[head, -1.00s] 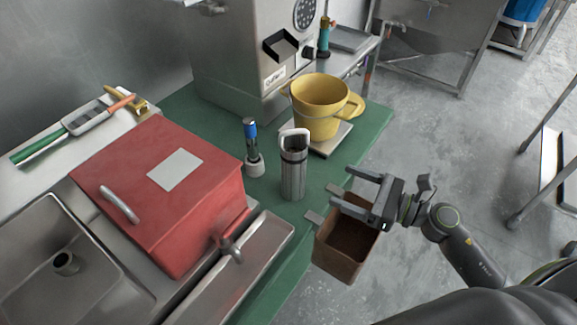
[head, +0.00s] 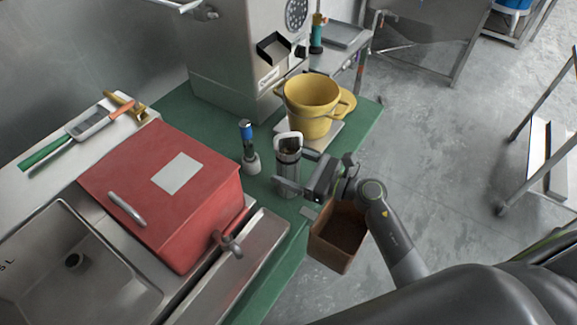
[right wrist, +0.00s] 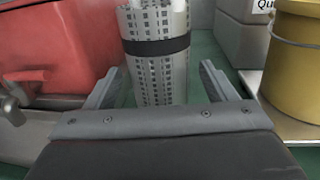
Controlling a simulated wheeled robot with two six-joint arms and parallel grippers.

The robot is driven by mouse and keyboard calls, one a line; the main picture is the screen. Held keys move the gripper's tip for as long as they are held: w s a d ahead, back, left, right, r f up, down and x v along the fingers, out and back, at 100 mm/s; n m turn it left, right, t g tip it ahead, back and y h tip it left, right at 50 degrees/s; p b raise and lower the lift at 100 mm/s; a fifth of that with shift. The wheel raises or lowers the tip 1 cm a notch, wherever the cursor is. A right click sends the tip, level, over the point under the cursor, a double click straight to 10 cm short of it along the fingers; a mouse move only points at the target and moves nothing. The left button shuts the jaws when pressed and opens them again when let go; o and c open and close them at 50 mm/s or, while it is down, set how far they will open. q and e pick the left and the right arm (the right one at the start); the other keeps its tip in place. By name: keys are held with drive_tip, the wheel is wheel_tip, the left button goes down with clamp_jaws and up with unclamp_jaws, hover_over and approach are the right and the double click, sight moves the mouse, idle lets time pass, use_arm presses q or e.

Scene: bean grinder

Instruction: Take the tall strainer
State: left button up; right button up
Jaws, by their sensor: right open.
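The tall strainer (head: 288,168) is a grey perforated metal cylinder with a pale handle loop at its top. It stands upright on the green counter in the head view. In the right wrist view the strainer (right wrist: 158,45) is straight ahead, with a dark band around it, between the lines of the two fingers. My right gripper (head: 292,172) is open at the strainer, one finger to each side. In the right wrist view the right gripper (right wrist: 157,88) shows both fingers apart. I cannot tell whether either finger touches it. My left gripper is not in view.
A yellow bucket (head: 311,103) stands behind the strainer on a pale plate. A blue-topped tool (head: 248,145) stands upright to its left. A red box (head: 165,190) lies further left. A brown open box (head: 338,238) hangs at the counter's right edge.

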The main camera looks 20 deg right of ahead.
drive_tip(key=shift+p+x, duration=0.3)
drive_tip(key=shift+x, duration=1.25)
drive_tip(key=shift+c, duration=0.5)
drive_tip(key=c, duration=1.3)
drive_tip(key=shift+r, duration=0.15)
drive_tip(key=shift+r, duration=0.6)
drive_tip(key=b, duration=0.6)
approach(281, 158)
drive_tip(key=s+d+f, duration=0.2)
drive_tip(key=d, duration=0.4)
drive_tip(key=shift+s+d, duration=0.15)
drive_tip(key=shift+d, duration=0.15)
